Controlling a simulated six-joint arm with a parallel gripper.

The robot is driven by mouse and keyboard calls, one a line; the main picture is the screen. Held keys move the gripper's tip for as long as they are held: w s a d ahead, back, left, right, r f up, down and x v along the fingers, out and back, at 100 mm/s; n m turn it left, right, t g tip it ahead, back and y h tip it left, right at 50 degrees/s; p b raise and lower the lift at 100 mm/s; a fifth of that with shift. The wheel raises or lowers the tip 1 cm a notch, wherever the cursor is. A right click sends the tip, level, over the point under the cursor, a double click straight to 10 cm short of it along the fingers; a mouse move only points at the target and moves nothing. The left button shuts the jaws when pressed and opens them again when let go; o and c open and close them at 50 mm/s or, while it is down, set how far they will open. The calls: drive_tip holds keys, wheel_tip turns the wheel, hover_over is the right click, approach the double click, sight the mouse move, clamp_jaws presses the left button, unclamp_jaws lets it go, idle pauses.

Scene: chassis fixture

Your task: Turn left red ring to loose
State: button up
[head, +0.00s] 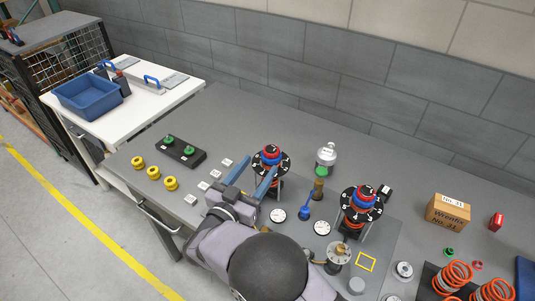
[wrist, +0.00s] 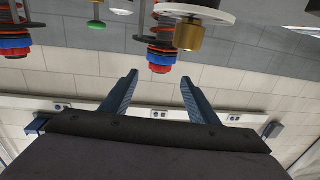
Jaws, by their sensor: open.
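The left red ring (head: 271,148) sits on top of the left coil-spring unit, above a blue ring (head: 269,156) and a black numbered disc (head: 284,158). In the wrist view, which looks upside down, the red ring (wrist: 159,69) is below the blue ring and lies ahead, between the lines of the two fingers. My gripper (head: 257,168) is open and empty, its blue fingers pointing toward the unit; it also shows in the wrist view (wrist: 159,80). I see no contact with the ring. The right unit has a similar red ring (head: 365,190).
A brass-and-green part (head: 320,184), a silver part (head: 326,155) and a blue-handled part (head: 305,208) stand right of the left unit. White gauges (head: 278,215) lie in front. A black block with green knobs (head: 180,150) and yellow parts (head: 154,173) are at left. Bare bench lies behind.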

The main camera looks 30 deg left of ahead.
sight(268, 155)
drive_tip(key=w+p, duration=0.2)
drive_tip(key=w, duration=0.2)
drive_tip(key=shift+w+a+r, duration=0.1)
drive_tip(key=shift+w+a, duration=0.05)
drive_tip(key=shift+w, duration=0.1)
drive_tip(key=shift+w+a, duration=0.15)
drive_tip(key=shift+w, duration=0.8)
drive_tip(key=c, duration=1.1)
